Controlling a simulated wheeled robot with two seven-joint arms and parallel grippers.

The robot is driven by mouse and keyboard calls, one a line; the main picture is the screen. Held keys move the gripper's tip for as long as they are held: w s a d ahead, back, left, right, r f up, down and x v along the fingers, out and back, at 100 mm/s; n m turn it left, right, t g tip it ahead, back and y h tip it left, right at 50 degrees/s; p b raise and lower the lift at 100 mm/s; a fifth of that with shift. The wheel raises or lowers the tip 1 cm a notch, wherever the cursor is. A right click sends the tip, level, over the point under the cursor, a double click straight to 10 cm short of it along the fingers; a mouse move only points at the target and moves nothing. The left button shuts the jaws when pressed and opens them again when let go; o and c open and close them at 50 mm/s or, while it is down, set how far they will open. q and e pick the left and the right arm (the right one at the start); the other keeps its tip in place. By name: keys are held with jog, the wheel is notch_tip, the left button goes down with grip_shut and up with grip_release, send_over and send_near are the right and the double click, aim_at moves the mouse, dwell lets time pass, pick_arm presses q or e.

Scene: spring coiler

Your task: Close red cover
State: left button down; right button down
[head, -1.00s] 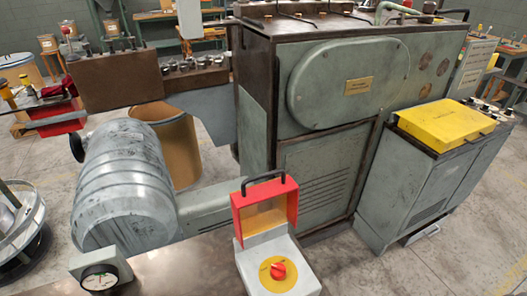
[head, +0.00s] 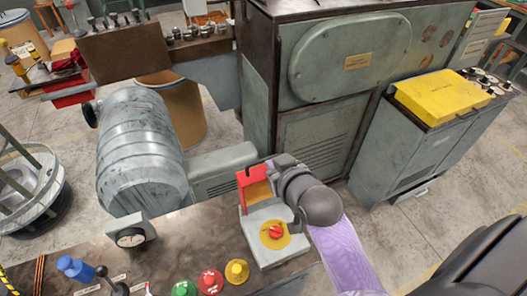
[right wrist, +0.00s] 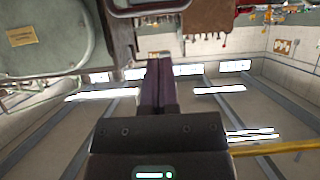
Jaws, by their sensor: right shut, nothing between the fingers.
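The red cover (head: 253,180) stands raised, hinged at the back of a grey box, with its yellow inside facing me. Its black handle is partly hidden behind my right gripper. On the box's sloped face a red knob (head: 276,232) sits on a yellow disc (head: 264,240), uncovered. My right gripper (head: 272,163) is at the top of the raised cover, by the handle; whether it touches cannot be told. In the right wrist view its fingers (right wrist: 159,78) are shut together with nothing between them. My left gripper is not in view.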

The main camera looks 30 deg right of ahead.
aim_at(264, 160)
jog(key=shift+t, duration=0.5)
jog(key=shift+s+d+f+b+x, duration=0.1)
jog(key=shift+f+b+x, duration=0.15)
jog(key=shift+x, duration=1.1)
jog(key=shift+s+d+f+b+x, duration=0.15)
jog(key=shift+f+x, duration=0.15)
jog(key=shift+x, duration=1)
jog(key=shift+s+d+f+b+x, duration=0.1)
jog(key=shift+f+b+x, duration=0.15)
jog(key=shift+x, duration=1.1)
